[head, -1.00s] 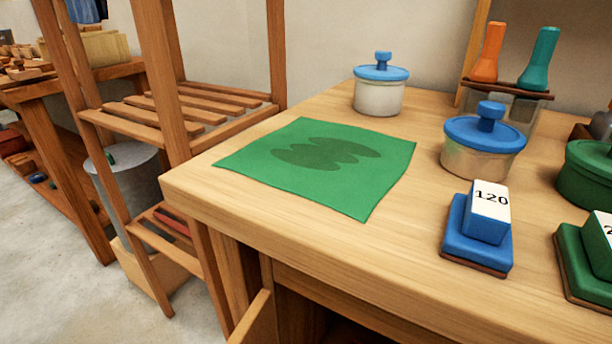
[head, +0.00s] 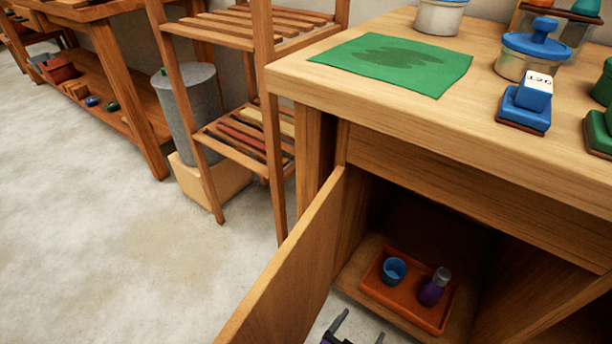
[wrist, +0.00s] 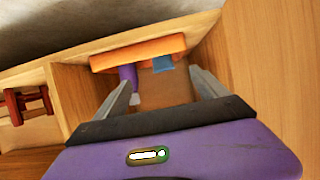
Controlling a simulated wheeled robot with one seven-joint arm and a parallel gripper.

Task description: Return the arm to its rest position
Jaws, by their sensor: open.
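My gripper (head: 362,328) shows at the bottom edge of the head view, in front of the open cabinet under the workbench. Its two fingers are apart with nothing between them in the head view. In the wrist view my gripper (wrist: 163,78) points at the cabinet's inside, fingers spread. Beyond them are an orange tray (wrist: 140,52), a purple bottle (wrist: 127,74) and a blue cup (wrist: 163,64). In the head view the tray (head: 412,312) lies on the cabinet floor with the blue cup (head: 394,270) and purple bottle (head: 434,288) in it. Most of my arm is hidden.
The cabinet door (head: 290,270) stands open, left of my gripper. The workbench top (head: 440,120) overhangs the cabinet and carries a green cloth (head: 400,62), a blue-lidded jar (head: 530,50) and a blue sanding block (head: 527,100). A slatted shelf (head: 240,145) stands left. The floor (head: 110,240) further left is clear.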

